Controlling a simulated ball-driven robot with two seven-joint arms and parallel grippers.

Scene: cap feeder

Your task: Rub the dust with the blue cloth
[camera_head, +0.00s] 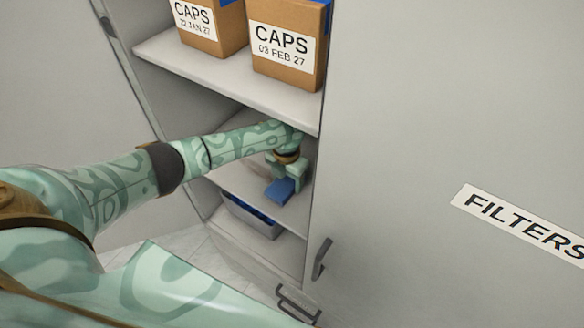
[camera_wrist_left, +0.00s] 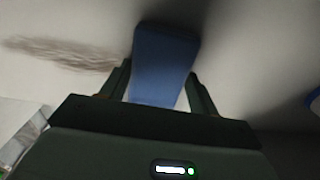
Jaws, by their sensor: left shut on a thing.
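My left gripper (camera_head: 284,178) reaches into the open cabinet, between two shelves. It is shut on the blue cloth (camera_head: 280,191), which looks like a folded block. In the left wrist view the blue cloth (camera_wrist_left: 163,65) sits between the two fingers of my left gripper (camera_wrist_left: 163,88). Brownish-grey dust (camera_wrist_left: 68,53) lies as a streaky smear on the pale shelf surface, to the left of the cloth in that view. A gap shows between the cloth and most of the smear; I cannot tell whether the cloth touches the shelf. My right gripper is not in view.
Two cardboard CAPS boxes (camera_head: 285,42) (camera_head: 209,25) stand on the upper shelf (camera_head: 220,80), close above my left arm. A grey bin (camera_head: 250,215) with blue contents sits below. A closed door with a FILTERS label (camera_head: 525,222) fills the right side.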

